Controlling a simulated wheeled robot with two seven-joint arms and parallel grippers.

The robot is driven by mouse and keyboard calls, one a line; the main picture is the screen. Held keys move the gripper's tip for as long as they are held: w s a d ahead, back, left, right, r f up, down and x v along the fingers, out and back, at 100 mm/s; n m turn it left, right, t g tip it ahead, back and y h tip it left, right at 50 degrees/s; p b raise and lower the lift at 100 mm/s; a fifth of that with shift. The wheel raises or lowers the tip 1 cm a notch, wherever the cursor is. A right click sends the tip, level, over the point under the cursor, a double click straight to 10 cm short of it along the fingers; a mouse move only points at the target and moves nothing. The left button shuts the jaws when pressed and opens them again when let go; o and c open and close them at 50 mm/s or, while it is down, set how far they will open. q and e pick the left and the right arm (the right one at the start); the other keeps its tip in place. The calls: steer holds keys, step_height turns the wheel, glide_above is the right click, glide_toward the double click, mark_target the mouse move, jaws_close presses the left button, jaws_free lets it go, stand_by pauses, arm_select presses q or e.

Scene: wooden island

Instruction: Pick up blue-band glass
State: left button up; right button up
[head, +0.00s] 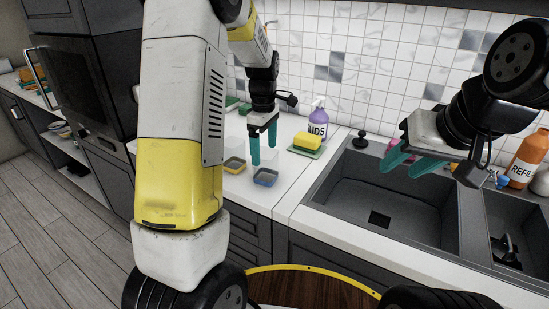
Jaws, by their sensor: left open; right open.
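The blue-band glass (265,178) stands on the white counter left of the sink, with a blue band near its bottom. A similar glass with a yellow band (235,166) stands close on its left. My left gripper (264,150) points down with its teal fingers apart, above and near the blue-band glass; whether a finger touches the rim cannot be told. Nothing shows between its fingers. My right gripper (408,163) is open and empty over the sink's back part, its teal fingers pointing left.
A yellow sponge (307,140) lies on a green pad behind the glasses, beside a purple spray bottle (317,122). The dark sink (375,195) is to the right. An orange refill bottle (527,160) stands far right. The counter's front edge is near the glasses.

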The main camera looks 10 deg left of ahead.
mark_target(266, 163)
arm_select(q)
steer(key=f, duration=0.5)
steer(key=shift+s+d+f, duration=0.15)
steer(key=shift+d+f, duration=0.05)
steer(key=shift+f, duration=0.05)
steer(key=c, duration=1.7)
steer(key=shift+r, duration=0.15)
